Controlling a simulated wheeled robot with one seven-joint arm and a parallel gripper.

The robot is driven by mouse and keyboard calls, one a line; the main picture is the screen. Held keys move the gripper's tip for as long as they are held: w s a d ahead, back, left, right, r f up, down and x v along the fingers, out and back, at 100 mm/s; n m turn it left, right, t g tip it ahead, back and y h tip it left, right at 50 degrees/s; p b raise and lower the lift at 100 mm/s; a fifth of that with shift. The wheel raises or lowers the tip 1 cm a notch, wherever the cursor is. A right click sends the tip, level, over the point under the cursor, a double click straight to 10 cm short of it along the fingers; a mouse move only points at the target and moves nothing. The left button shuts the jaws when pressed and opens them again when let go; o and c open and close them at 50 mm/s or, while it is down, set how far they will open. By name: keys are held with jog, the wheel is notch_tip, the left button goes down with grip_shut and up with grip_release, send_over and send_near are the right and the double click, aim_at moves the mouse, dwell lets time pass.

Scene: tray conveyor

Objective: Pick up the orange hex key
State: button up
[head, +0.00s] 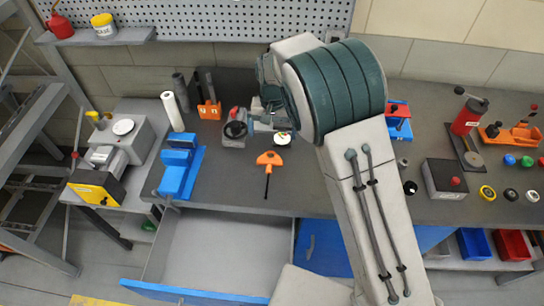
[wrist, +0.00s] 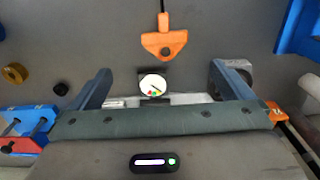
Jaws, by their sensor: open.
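The orange hex key (head: 268,160) lies on the grey bench top in the head view, its orange T-shaped handle toward the back and its thin black shaft toward the front edge. In the wrist view the hex key (wrist: 164,43) lies beyond the fingertips, roughly centred between them, and its shaft runs off the top edge. My gripper (wrist: 160,72) is open, with its two fingers spread wide and apart from the hex key. In the head view my arm largely hides the gripper.
A small round white dial (wrist: 152,84) sits between my fingers, close to the hex key handle; it also shows in the head view (head: 282,138). A blue vise (head: 178,170) stands to the left. An open drawer (head: 215,245) juts out below the bench. Bench around the shaft is clear.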

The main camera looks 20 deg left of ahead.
jog(key=b, duration=0.4)
send_over(270, 162)
jog(key=f, duration=0.8)
jog(key=shift+w+d+f, duration=0.1)
jog(key=shift+d+f, duration=0.1)
jog(key=shift+f, duration=0.15)
jog(key=shift+s+a+f+b, duration=0.15)
jog(key=shift+f+b, duration=0.4)
jog(key=shift+f, duration=0.8)
jog(key=shift+s+a+f+b, duration=0.1)
jog(key=shift+f+b, duration=0.4)
jog(key=shift+f, duration=0.85)
jog(key=shift+c, duration=0.3)
jog(key=shift+r, duration=0.1)
jog(key=c, duration=0.9)
